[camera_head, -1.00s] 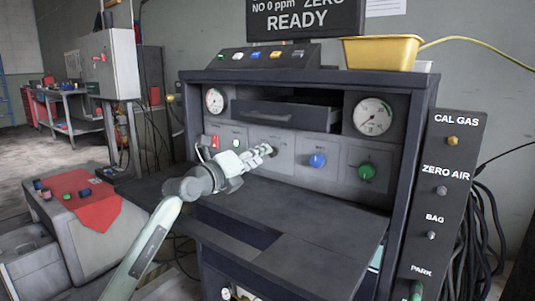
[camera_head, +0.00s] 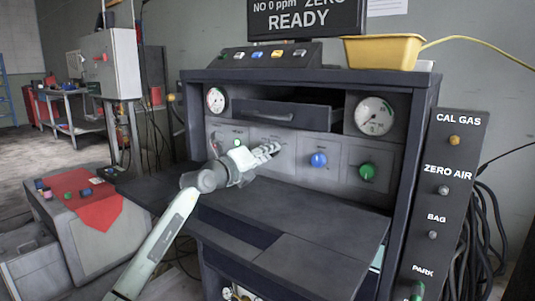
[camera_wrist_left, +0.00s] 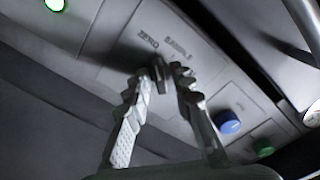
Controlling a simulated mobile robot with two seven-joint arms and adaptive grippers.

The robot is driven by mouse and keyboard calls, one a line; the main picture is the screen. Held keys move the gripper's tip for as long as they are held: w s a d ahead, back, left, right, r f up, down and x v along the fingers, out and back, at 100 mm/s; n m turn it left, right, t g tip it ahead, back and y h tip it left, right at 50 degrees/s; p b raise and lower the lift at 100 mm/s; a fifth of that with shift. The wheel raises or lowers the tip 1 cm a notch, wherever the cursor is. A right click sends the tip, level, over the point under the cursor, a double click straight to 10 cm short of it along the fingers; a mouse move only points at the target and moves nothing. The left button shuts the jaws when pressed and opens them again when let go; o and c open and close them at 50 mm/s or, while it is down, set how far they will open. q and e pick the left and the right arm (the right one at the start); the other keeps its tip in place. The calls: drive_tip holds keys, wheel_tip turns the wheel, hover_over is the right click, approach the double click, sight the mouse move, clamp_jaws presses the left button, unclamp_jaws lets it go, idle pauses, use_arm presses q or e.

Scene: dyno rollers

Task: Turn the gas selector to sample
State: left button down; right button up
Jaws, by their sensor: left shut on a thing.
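The gas selector (camera_wrist_left: 157,76) is a small dark knob on the grey panel. In the left wrist view the printed words ZERO and SAMPLE show just above it. My left gripper (camera_wrist_left: 162,84) has its two ridged fingers on either side of the knob and is shut on it. Which label the knob points at I cannot tell. In the head view my left gripper (camera_head: 268,149) reaches the panel from the left and its fingers hide the knob. My right gripper is not in view.
A blue knob (camera_head: 318,160) and a green knob (camera_head: 366,171) sit right of the selector. A lit green button (camera_head: 237,142) is to its left. An open drawer (camera_head: 290,113) juts out above. A dark shelf (camera_head: 300,222) extends below. The display (camera_head: 305,18) reads READY.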

use_arm(q)
drive_tip(key=shift+m+p, duration=0.35)
drive_tip(key=shift+m, duration=0.65)
drive_tip(key=m+p, duration=0.1)
drive_tip(key=m, duration=0.4)
drive_tip(key=shift+m, duration=1.4)
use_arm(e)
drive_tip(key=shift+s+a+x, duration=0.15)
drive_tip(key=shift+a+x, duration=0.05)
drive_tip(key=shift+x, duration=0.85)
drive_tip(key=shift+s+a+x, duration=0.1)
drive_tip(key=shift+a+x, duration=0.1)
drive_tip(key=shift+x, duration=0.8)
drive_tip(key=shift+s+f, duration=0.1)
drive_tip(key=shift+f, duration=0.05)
use_arm(q)
drive_tip(key=c, duration=1.6)
unclamp_jaws()
